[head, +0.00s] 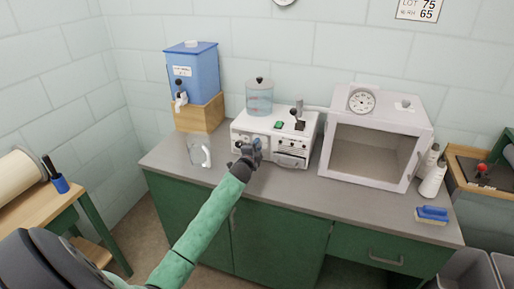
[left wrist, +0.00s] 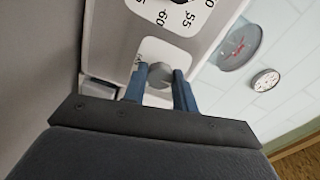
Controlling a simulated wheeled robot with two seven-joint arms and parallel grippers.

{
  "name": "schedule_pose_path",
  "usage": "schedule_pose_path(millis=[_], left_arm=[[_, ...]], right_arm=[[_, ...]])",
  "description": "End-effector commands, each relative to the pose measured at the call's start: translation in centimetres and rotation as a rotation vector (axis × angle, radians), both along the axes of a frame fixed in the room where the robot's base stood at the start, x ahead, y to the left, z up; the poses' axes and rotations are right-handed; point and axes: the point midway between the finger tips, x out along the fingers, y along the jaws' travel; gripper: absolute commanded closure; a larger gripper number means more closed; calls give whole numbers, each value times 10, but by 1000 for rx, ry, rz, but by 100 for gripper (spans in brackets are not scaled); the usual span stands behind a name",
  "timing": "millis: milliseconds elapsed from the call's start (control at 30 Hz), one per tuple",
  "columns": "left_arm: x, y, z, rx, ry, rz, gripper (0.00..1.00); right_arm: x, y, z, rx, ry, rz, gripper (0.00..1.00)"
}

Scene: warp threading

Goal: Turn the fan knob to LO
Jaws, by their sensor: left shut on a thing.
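The white machine (head: 241,126) stands on the grey counter, with a clear water tank (head: 259,100) on top. My left gripper (head: 254,149) is at the left part of its front panel. In the left wrist view, the blue fingers of my left gripper (left wrist: 160,88) are closed around a round grey knob (left wrist: 160,73) on a white plate. A numbered dial (left wrist: 172,10) showing 55 and 60 is beside it. The knob's pointer and most of its labels are hidden or too small to read. My right gripper is in neither view.
A clear jug (head: 198,151) stands on the counter left of my left gripper. A blue water container (head: 192,75) sits on a wooden stand behind it. An open-fronted white box (head: 425,113) stands to the right, with white bottles (head: 432,179) and a blue brush (head: 432,215) further right.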

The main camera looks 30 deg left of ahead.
Motion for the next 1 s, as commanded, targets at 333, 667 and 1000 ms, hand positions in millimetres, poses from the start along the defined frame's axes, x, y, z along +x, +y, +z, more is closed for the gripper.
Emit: schedule_pose_path(millis=[333, 667, 1000], left_arm=[[0, 0, -1, -8, 0, 0, 95], [0, 0, -1, -7, -1, 0, 51], [-13, -3, -3, -5, -1, -1, 51]], right_arm=[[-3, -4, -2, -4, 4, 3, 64], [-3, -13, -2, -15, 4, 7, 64], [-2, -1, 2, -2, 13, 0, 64]])
